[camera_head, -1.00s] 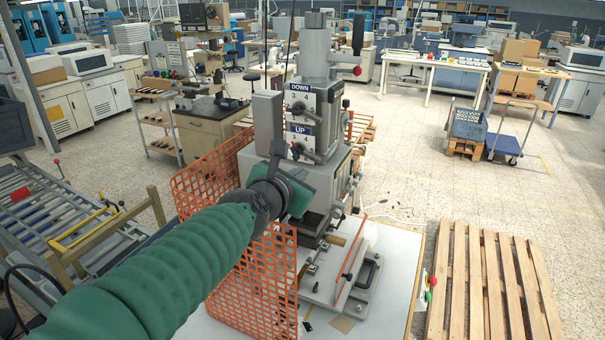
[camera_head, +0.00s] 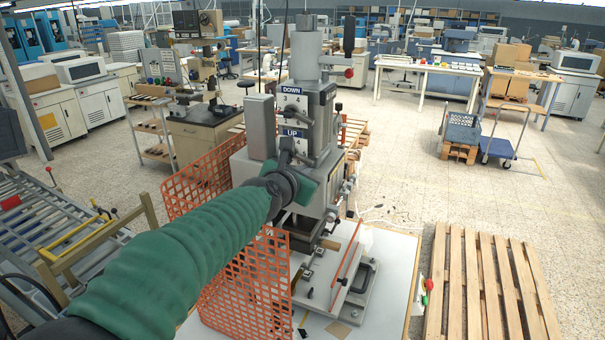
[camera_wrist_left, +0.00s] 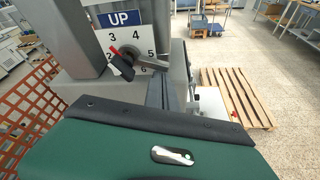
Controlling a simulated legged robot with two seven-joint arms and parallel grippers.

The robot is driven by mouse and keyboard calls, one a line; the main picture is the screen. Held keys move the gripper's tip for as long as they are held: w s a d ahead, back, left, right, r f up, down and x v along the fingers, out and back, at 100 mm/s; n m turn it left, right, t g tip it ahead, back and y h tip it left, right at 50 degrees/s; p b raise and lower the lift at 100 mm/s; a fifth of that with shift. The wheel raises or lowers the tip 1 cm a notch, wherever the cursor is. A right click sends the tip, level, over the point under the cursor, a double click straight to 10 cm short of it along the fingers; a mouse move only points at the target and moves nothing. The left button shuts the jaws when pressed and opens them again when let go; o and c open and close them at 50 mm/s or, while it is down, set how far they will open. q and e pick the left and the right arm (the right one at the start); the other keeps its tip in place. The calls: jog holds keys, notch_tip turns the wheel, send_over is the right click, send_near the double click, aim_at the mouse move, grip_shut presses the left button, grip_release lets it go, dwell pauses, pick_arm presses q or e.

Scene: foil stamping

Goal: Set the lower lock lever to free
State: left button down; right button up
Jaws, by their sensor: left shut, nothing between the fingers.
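The press (camera_head: 318,110) carries a DOWN plate (camera_head: 293,90) above an UP plate (camera_head: 293,133). In the left wrist view, the UP plate (camera_wrist_left: 125,18) has numbers around a grey hub. A lever (camera_wrist_left: 123,67) with a dark handle and a red mark sits on that hub. I cannot tell its set position, nor whether it is the lower lock lever. My left gripper (camera_head: 286,150) is shut and empty, pointing up just in front of the UP plate, and partly hides its lower part. Contact cannot be told. In the left wrist view, my green hand fills the lower part. My right gripper is out of view.
An orange mesh guard (camera_head: 200,180) stands left of the press, close beside my left arm. The white bench top (camera_head: 395,270) holds the press. A wooden pallet (camera_head: 480,290) lies on the floor to the right. The floor behind the pallet is mostly clear.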

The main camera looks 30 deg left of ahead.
pick_arm(q)
jog(key=shift+s+r+n, duration=0.15)
jog(key=shift+n, duration=0.15)
